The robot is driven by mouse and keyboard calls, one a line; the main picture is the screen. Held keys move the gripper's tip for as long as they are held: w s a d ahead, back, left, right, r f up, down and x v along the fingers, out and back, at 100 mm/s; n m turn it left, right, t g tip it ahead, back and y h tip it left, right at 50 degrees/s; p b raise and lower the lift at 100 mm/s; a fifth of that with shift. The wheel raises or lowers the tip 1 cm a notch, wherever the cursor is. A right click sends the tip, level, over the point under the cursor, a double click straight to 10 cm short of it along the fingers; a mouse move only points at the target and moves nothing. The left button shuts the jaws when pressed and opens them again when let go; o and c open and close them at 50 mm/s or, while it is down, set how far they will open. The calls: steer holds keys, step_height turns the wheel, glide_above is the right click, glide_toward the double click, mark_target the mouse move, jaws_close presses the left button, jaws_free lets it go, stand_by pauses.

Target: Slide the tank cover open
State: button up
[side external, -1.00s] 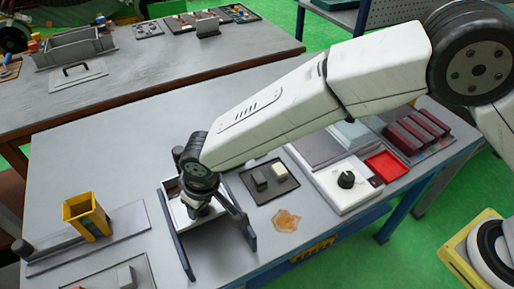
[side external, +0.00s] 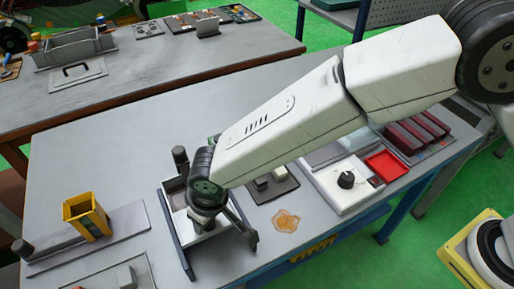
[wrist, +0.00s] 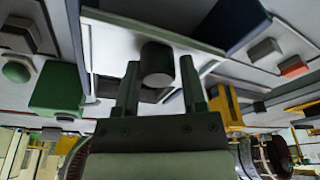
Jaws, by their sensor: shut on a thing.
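The tank (side external: 174,236) stands near the front edge of the bench, with dark side walls and a pale inside partly in view. In the wrist view its cover (wrist: 112,27) is a light flat panel with a dark round knob (wrist: 157,58). My gripper (wrist: 158,70) has one finger on each side of the knob and is shut on it. In the side view my gripper (side external: 236,226) is low over the tank, and my wrist hides the knob and much of the cover. I cannot tell exactly how far the cover stands open.
A yellow holder (side external: 87,215) stands on a grey plate to the left. An amber blob (side external: 285,221) lies right of the tank. A dark tray (side external: 284,192), a white unit with a black dial (side external: 346,181) and a red tray (side external: 386,164) are further right. Bench behind is clear.

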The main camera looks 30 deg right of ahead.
steer(key=shift+s+d+f, duration=0.15)
steer(key=shift+s+f, duration=0.1)
steer(key=shift+s, duration=0.25)
steer(key=shift+s+d+f, duration=0.1)
steer(key=shift+s+f, duration=0.1)
steer(key=shift+s, duration=0.45)
steer(key=shift+c, duration=0.5)
steer(key=o, duration=0.9)
steer(key=shift+a, duration=0.1)
steer(key=shift+a+r, duration=0.1)
steer(key=shift+r, duration=0.1)
steer(key=shift+r, duration=0.4)
steer(key=shift+w+a+v, duration=0.1)
steer(key=shift+w+v, duration=0.05)
steer(key=shift+v, duration=0.7)
steer(key=shift+w+a+v, duration=0.1)
steer(key=shift+w+v, duration=0.05)
steer(key=shift+v, duration=0.75)
steer(key=shift+w+a+v, duration=0.1)
steer(key=shift+w+v, duration=0.05)
steer(key=shift+v, duration=0.7)
steer(key=shift+w+d+r, duration=0.1)
steer(key=shift+w+d, duration=0.05)
